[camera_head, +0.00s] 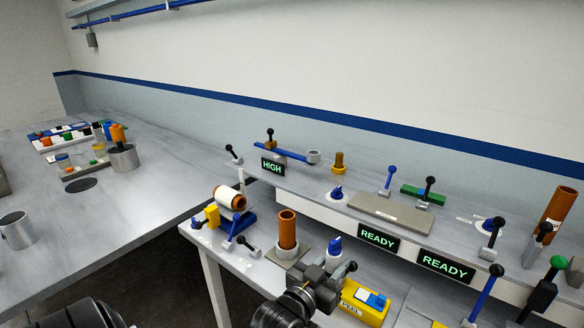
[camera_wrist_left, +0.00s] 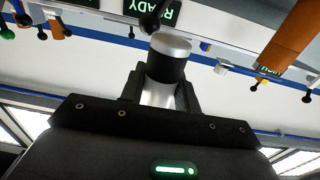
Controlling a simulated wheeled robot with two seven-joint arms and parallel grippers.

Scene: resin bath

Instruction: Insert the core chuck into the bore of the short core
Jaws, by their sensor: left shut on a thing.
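My left gripper (camera_head: 322,284) is above the front shelf, right of and nearer than the upright brown tube. In the left wrist view its jaws (camera_wrist_left: 162,92) are shut on a short cylinder, seemingly the core chuck (camera_wrist_left: 167,68), with a silver end and black band. The head view mostly hides this piece behind the gripper. An upright brown tube, seemingly the short core (camera_head: 288,230), stands on a square plate with its open bore facing up. A brown tube (camera_wrist_left: 290,48) also shows at the upper right of the wrist view. The chuck is apart from it. My right gripper is not in view.
A blue knob (camera_head: 335,246) stands close behind the gripper, and a yellow box (camera_head: 364,303) lies to its right. A white roll on a blue cradle (camera_head: 238,221) and levers are at left. A larger brown tube (camera_head: 558,210) stands far right.

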